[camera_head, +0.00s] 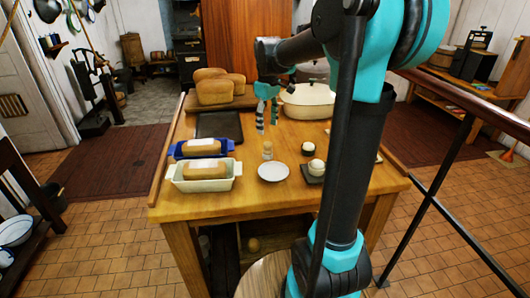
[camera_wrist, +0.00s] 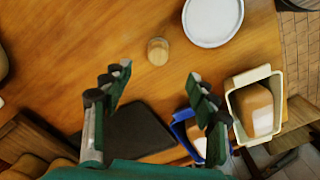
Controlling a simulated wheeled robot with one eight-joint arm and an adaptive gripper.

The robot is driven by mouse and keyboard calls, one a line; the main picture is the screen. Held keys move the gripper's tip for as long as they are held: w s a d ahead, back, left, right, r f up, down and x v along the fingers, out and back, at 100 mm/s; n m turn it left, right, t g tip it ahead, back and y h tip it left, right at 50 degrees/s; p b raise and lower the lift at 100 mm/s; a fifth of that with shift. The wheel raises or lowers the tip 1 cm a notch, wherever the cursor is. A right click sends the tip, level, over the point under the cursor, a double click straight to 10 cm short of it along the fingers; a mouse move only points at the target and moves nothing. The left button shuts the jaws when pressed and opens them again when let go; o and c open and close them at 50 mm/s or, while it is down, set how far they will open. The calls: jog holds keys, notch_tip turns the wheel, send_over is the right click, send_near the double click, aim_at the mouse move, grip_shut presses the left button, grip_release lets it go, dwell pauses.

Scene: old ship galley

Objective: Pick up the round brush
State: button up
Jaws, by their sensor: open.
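A small round wooden piece (camera_head: 267,150), which looks like the round brush, stands on the table just behind the small white plate. In the wrist view the same piece (camera_wrist: 158,52) shows from above as a pale round top; its bristles cannot be made out. My gripper (camera_head: 267,117) hangs over the table, fingers down, above and behind that piece. In the wrist view my gripper (camera_wrist: 160,76) is open and empty, and the piece appears just beyond the gap between its fingertips, apart from both.
The white plate (camera_head: 273,172) is close in front. Loaf dishes, blue (camera_head: 176,150) and cream (camera_head: 205,185), and a black tray (camera_head: 219,126) lie left. Small round items (camera_head: 316,168) sit right. Bare wood surrounds the wooden piece.

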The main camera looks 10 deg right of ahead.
aim_at(268, 143)
notch_tip(268, 143, down, 11)
jog(key=shift+w+d+f, duration=0.1)
jog(key=shift+w+f, duration=0.05)
jog(key=shift+f, duration=0.05)
dwell(0.4)
jog(key=c, duration=1.3)
jog(key=shift+r, duration=0.15)
notch_tip(268, 143, up, 20)
